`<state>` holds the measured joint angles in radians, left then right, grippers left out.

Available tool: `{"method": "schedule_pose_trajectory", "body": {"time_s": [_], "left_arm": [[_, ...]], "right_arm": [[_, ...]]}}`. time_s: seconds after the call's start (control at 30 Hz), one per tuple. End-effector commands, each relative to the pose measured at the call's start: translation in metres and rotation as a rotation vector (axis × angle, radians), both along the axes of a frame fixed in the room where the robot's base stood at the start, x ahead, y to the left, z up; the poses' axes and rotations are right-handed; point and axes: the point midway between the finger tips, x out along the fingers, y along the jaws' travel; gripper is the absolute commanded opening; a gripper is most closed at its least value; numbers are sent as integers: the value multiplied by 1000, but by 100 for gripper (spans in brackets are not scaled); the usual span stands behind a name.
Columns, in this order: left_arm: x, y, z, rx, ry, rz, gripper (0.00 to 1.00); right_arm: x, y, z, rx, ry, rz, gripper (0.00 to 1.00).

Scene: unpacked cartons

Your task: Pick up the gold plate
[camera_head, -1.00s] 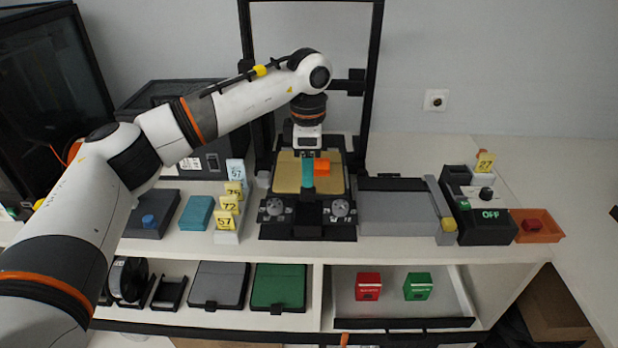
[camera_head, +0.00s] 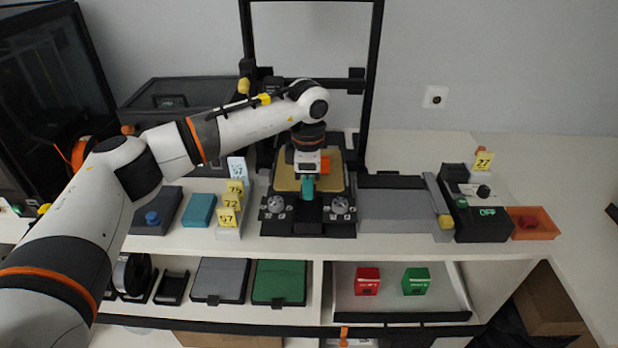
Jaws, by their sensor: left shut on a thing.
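The gold plate (camera_head: 285,181) lies on the bed of the black 3D printer (camera_head: 282,229) at the middle of the table. An orange block (camera_head: 325,164) stands on the plate, partly hidden by my wrist. My left gripper (camera_head: 308,186) points down over the plate's front part, with its teal fingertips low at the plate's front edge. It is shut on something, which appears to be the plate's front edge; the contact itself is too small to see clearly. My right gripper is not in view.
The printer's black upright frame (camera_head: 371,100) rises behind the plate. Yellow number tags (camera_head: 228,217) stand left of the printer. A grey platform (camera_head: 395,211) and a control box (camera_head: 482,224) are on its right, with an orange tray (camera_head: 545,225) beyond.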

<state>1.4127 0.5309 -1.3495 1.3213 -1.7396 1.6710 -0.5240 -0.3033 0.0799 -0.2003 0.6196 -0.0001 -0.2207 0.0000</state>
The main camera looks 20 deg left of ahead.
Motion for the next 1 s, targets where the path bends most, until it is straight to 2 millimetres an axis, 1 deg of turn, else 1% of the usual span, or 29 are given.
{"method": "schedule_pose_trajectory", "body": {"time_s": [0.23, 0.33, 0.47, 0.6, 0.7, 0.8, 0.9, 1.0], "left_arm": [[0, 0, 2, -1, -1, 0, 0], [1, 0, 10, -1, -4, 0, 0], [1, -1, 32, -1, -6, -1, 0], [1, -1, 62, -2, -6, 0, 0], [1, 0, 79, -1, -5, 0, 0], [1, 0, 92, -1, -3, 0, 0], [1, 0, 99, -1, -1, 0, 0], [0, 0, 101, 0, -1, 0, 0]], "right_arm": [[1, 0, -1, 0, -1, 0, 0], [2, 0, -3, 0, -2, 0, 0], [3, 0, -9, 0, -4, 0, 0], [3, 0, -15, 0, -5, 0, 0], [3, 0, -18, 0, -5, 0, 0], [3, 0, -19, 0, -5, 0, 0], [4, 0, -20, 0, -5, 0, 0], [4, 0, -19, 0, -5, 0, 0]]}}
